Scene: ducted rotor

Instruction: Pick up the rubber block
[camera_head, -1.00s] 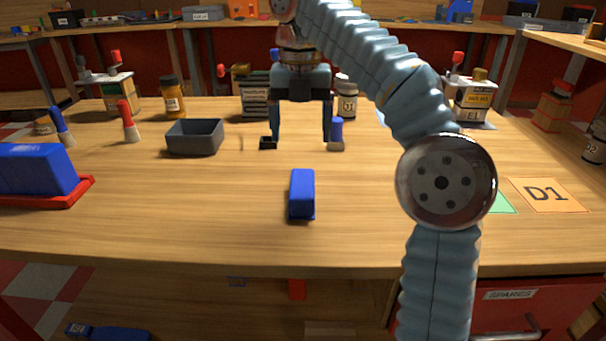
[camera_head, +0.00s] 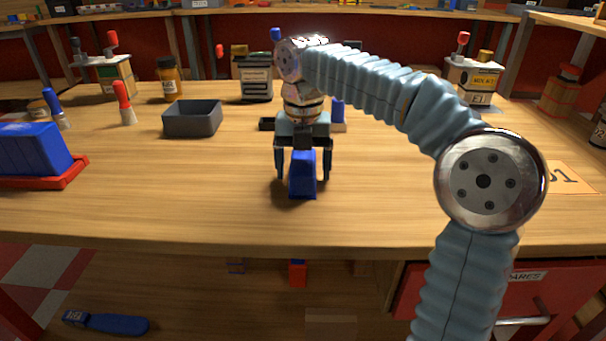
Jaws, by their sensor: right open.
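The rubber block (camera_head: 303,178) is a blue oblong block on the wooden table, near the middle of the head view. My right gripper (camera_head: 303,178) hangs above and around it, pointing down. Its two fingers stand on either side of the block, open, with a small gap visible on each side. The far end of the block is hidden under the gripper body. My left gripper is not in view.
A grey open bin (camera_head: 192,119) stands left of the block, with a red-capped bottle (camera_head: 124,104) beside it. A larger blue block (camera_head: 30,155) sits on a red tray (camera_head: 73,173) at far left. An orange card (camera_head: 566,178) lies at right. The table front (camera_head: 200,215) is clear.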

